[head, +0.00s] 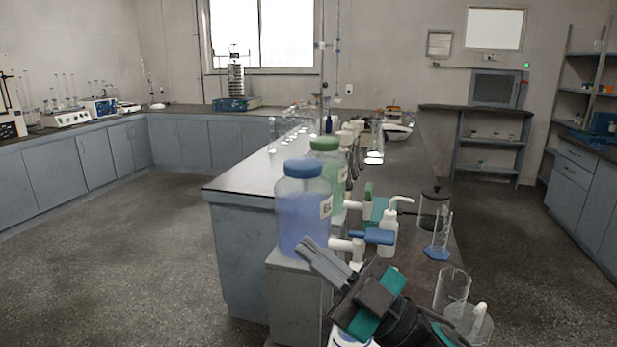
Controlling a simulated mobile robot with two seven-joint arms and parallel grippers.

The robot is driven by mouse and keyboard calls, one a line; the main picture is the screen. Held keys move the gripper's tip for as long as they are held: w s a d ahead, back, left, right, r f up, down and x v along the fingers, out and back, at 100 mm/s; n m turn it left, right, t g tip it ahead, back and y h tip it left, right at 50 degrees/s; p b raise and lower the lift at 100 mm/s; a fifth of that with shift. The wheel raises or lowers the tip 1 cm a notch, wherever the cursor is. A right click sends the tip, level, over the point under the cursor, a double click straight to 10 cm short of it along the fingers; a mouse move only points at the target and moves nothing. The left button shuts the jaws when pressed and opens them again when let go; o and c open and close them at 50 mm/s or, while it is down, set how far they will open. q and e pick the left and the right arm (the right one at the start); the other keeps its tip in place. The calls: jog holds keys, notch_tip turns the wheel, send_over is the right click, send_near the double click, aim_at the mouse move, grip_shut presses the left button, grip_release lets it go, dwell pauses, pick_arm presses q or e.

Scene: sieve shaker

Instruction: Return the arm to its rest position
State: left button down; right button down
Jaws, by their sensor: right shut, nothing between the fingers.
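My right gripper (310,250) reaches in from the lower right, its fingers shut and empty. In the picture its fingertips overlap the lower part of a large bottle of blue liquid (302,205) with a blue cap. I cannot tell if they touch it. The bottle stands on a grey block (296,300) by the near bench. A sieve shaker with a dark sieve stack (236,80) on a blue base (230,104) stands on the far bench under the window. My left gripper is not in view.
A green-capped bottle (324,148), a white wash bottle (389,235), a measuring cylinder (440,240) and glass beakers (452,290) crowd the bench near my right arm. The floor (130,260) to the left is clear.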

jog(key=d+f+m+t+h, duration=0.4)
jog(key=f+m+h, duration=0.3)
jog(key=f, duration=0.2)
jog(key=d+f+m+t+h, duration=0.3)
jog(key=d+f+m+h, duration=0.3)
jog(key=f, duration=0.4)
jog(key=s+d+f+m+g+h, duration=0.2)
jog(key=s+d+f+g+h, duration=0.1)
jog(key=s+f, duration=0.4)
jog(key=s+d+f+m+g+h, duration=0.2)
jog(key=s+f, duration=0.5)
jog(key=f, duration=0.4)
jog(key=shift+s+d+f+m+g+h, duration=0.25)
jog(key=shift+d+m+g+h, duration=0.15)
jog(key=shift+d+g+h, duration=0.55)
jog(key=shift+a+r, duration=0.1)
jog(key=shift+a, duration=0.05)
